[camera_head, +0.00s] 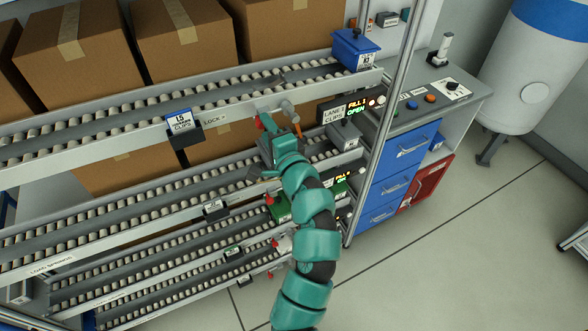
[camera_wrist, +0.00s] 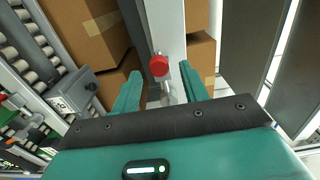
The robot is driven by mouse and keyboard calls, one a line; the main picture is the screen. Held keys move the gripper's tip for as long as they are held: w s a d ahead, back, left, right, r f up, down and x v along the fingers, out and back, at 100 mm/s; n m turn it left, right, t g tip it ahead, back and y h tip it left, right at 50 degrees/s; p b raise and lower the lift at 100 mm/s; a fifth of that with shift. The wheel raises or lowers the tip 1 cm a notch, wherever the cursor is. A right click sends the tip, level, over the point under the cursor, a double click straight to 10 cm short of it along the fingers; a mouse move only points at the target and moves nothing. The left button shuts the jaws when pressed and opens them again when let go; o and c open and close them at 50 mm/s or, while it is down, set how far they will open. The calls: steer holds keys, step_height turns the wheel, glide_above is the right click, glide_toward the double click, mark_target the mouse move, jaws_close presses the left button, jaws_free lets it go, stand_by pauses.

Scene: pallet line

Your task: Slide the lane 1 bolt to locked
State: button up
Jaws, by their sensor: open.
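The lane 1 bolt shows as a red knob (camera_wrist: 159,66) in the wrist view, on a pale rail. In the head view the red knob (camera_head: 259,123) is partly hidden by my gripper, near a grey cylindrical part (camera_head: 289,110). My gripper (camera_wrist: 160,75) is open, with one teal finger on each side of the knob in the picture. I cannot tell whether either finger touches it. In the head view my gripper (camera_head: 266,140) is at the upper rail. The lane 1 display (camera_head: 357,109) reads OPEN. A LOCK label (camera_head: 213,120) is on the rail left of the knob.
A blue-labelled clips holder (camera_head: 183,128) sticks out from the rail on the left. A metal post (camera_head: 388,110) and blue drawers (camera_head: 402,150) are right of my arm. Lower lanes with more red knobs lie below.

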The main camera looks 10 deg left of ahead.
steer(key=p+v, duration=1.1)
steer(key=v, duration=0.3)
steer(key=shift+d, duration=0.15)
stand_by(0.5)
